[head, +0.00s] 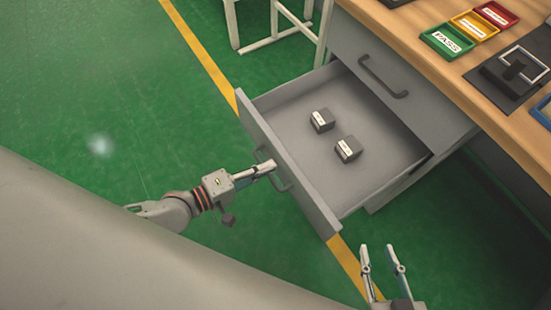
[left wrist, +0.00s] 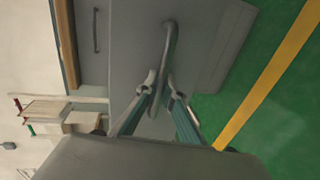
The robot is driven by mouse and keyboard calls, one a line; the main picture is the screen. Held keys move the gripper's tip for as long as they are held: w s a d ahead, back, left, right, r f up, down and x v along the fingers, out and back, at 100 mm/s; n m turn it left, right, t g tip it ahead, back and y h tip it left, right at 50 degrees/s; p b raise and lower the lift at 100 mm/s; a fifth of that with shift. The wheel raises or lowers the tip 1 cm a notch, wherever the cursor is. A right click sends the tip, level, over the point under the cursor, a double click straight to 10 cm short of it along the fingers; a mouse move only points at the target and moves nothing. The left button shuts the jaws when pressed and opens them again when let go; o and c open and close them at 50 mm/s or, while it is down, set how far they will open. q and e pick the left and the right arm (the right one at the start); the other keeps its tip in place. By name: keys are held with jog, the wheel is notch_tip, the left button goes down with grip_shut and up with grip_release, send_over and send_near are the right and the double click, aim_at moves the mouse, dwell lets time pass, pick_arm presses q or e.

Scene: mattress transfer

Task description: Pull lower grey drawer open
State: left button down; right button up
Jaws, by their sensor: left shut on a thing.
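The lower grey drawer (head: 285,165) stands pulled out from the grey cabinet (head: 398,62) under the bench. Two small dark blocks with white labels, one farther back (head: 321,121) and one nearer (head: 348,149), lie inside it. My left gripper (head: 270,168) is shut on the handle (head: 283,183) on the drawer's front. In the left wrist view the fingers (left wrist: 160,85) close around the handle bar (left wrist: 170,40). My right gripper (head: 381,250) is open and empty above the floor, right of the drawer's front corner.
The upper drawer, with its dark handle (head: 383,78), is shut. On the wooden bench top (head: 425,62) lie green (head: 447,40), yellow (head: 474,24) and red (head: 495,13) trays and a dark fixture (head: 513,70). A white-legged stool (head: 275,25) stands behind the drawer. Green floor (head: 110,90) left of the drawer is clear.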

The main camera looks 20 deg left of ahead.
pick_arm(q)
jog(key=shift+f+v, duration=0.25)
jog(key=shift+v, duration=0.9)
pick_arm(e)
jog(key=shift+s+a, duration=0.15)
jog(key=shift+s, duration=0.15)
pick_arm(q)
jog(key=c, duration=2.5)
grip_release()
jog(key=shift+r, duration=0.1)
pick_arm(e)
jog(key=shift+w+r, duration=0.1)
jog(key=shift+w, duration=0.05)
